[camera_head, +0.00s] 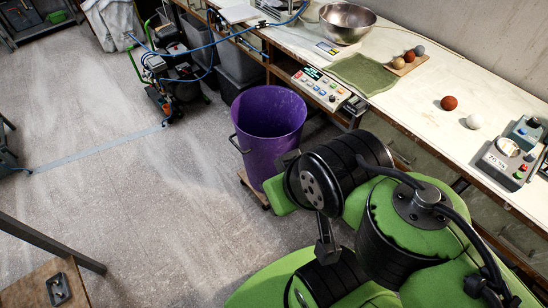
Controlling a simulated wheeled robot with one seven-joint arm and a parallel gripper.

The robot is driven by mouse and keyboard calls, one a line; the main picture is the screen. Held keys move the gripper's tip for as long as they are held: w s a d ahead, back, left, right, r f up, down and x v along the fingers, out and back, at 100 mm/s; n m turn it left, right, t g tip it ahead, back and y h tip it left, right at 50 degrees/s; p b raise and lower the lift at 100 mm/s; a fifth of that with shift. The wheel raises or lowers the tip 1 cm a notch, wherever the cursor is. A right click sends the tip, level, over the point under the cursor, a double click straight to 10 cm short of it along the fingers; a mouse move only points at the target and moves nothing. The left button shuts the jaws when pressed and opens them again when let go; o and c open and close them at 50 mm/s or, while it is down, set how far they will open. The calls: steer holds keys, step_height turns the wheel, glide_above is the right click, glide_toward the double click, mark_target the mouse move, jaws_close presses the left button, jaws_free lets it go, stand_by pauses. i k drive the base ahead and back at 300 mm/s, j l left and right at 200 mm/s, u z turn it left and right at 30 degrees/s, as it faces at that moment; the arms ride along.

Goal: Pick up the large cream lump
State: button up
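A pale cream-white round lump (473,121) lies on the white worktop (435,115) at the right. A dark red-brown lump (449,103) lies just to its left, apart from it. A tan lump (399,62), an orange-brown lump (409,56) and a grey lump (419,50) sit together on a small wooden board farther back. My green and black arm is folded in the lower middle and right of the view, in front of the worktop. I cannot make out my gripper's fingers, and nothing of mine touches the lumps.
A purple bin (268,130) stands on the floor before the bench. Floor at left is mostly clear.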

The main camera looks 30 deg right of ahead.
mark_target(475, 121)
steer(key=z, duration=2.55)
steer(key=i+u, duration=0.4)
steer(key=i+l+u, duration=0.2)
steer(key=i+u, duration=0.15)
steer(key=i, duration=0.25)
